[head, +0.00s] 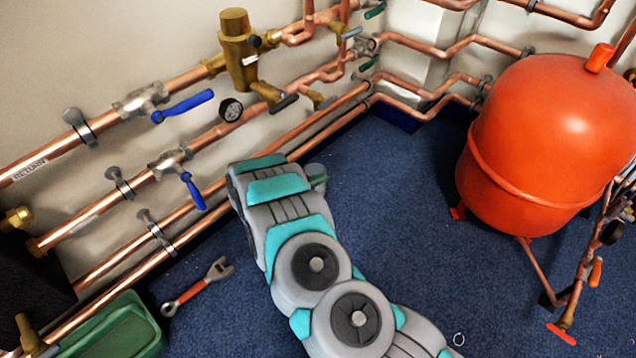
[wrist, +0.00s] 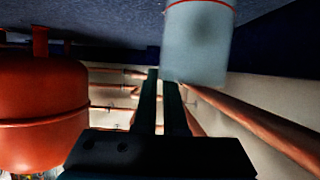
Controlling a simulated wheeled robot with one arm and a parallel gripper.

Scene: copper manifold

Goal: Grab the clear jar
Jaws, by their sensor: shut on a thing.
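The clear jar (wrist: 197,45) is pale, bluish and see-through, with an orange-brown band near the top of the wrist view. The wrist view appears upside down, with the floor at its top. My gripper (wrist: 161,78) has its two dark fingers close together at the left edge of the jar, shut on it by its edge. Part of the jar is hidden or out of frame. In the head view my arm covers most of this spot, and only a small pale piece shows past its far end, beside the lower copper pipes.
Copper pipes (head: 190,207) with blue-handled valves run along the wall at left. A red tank (head: 540,130) stands at right. An adjustable wrench (head: 197,287) and a green bin (head: 125,330) lie at lower left. Blue carpet (head: 400,190) is clear between arm and tank.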

